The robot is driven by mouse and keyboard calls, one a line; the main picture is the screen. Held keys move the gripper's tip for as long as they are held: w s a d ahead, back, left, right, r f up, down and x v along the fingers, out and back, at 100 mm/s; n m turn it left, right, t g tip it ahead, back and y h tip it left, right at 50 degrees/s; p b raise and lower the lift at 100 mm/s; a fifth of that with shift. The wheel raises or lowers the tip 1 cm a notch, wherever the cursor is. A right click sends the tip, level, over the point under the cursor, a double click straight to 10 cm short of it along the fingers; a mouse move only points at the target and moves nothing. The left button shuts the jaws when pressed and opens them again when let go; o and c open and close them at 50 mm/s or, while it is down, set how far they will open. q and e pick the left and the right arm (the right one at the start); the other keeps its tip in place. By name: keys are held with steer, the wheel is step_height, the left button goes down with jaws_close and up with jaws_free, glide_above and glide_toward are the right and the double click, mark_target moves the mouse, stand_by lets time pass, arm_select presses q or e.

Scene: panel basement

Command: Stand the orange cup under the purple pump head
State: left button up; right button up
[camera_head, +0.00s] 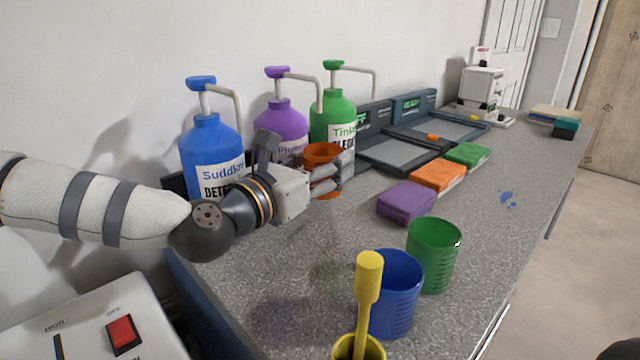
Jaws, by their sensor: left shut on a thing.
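The orange cup (322,152) is in the fingers of my left gripper (328,174), in front of the purple and green bottles. The gripper is shut on the cup and hides much of its side; the cup looks upright. I cannot tell whether its base touches the counter. The purple pump head (277,72) tops the purple bottle (282,122), and its bent spout (317,92) points right and down, above the cup in the picture. Whether the cup is exactly below the spout is unclear. My right gripper is not in view.
A blue bottle (210,145) and a green bottle (335,112) flank the purple one. A blue cup (392,295), a green cup (433,255) and a yellow-handled tool (368,285) stand at the front. Purple (406,203), orange (438,175) and green (467,155) blocks lie to the right.

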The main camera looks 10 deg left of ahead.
arm_select(q)
steer(key=shift+a+f, duration=0.2)
steer(key=shift+f, duration=0.75)
steer(key=shift+a+f, duration=0.15)
steer(key=shift+f, duration=0.75)
steer(key=shift+f+b, duration=0.2)
steer(key=shift+b, duration=0.15)
steer(key=o, duration=0.9)
steer(key=shift+f, duration=0.1)
steer(key=shift+c, duration=0.2)
steer(key=shift+o, duration=0.7)
steer(key=shift+r, duration=0.2)
